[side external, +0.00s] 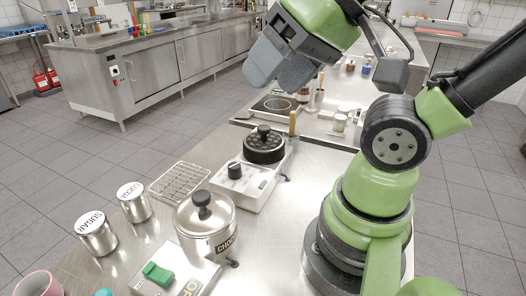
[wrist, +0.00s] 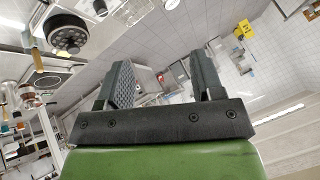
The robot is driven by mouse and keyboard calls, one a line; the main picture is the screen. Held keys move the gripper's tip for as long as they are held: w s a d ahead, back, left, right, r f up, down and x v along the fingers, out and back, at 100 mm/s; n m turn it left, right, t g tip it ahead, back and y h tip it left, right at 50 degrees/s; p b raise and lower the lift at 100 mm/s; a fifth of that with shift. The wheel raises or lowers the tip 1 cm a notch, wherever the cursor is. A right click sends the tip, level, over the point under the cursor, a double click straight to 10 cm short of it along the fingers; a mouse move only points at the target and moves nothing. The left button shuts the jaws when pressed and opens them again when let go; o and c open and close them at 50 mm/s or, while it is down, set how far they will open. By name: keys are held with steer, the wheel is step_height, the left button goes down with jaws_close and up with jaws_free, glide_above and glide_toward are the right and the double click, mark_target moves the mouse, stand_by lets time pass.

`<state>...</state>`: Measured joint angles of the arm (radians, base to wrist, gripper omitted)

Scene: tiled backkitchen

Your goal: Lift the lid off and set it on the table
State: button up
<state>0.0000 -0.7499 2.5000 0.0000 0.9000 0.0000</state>
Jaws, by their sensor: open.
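A steel pot (side external: 208,238) with dark lettering that starts "CHOC" stands on the steel table (side external: 130,245). Its steel lid (side external: 224,212) is on top, with a black knob (side external: 202,199) in the middle. My gripper (side external: 272,72) is high above the table, up and to the right of the pot, tilted and apart from everything. In the wrist view its two fingers (wrist: 163,82) stand apart with nothing between them. The pot cannot be made out clearly in the wrist view.
A white appliance (side external: 236,186) with a black round top (side external: 264,147) stands behind the pot. A wire rack (side external: 180,182), a SUGAR canister (side external: 95,236), a COCOA canister (side external: 134,204), a pink cup (side external: 38,284) and a box with a green switch (side external: 160,273) surround the left side.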

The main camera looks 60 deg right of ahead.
steer(key=shift+o, duration=0.3)
steer(key=m+g+h, duration=0.2)
steer(key=m+h, duration=0.1)
steer(key=m, duration=3.1)
glide_toward(264, 127)
steer(key=shift+x, duration=5.15)
steer(key=shift+c, duration=0.5)
steer(key=c, duration=1)
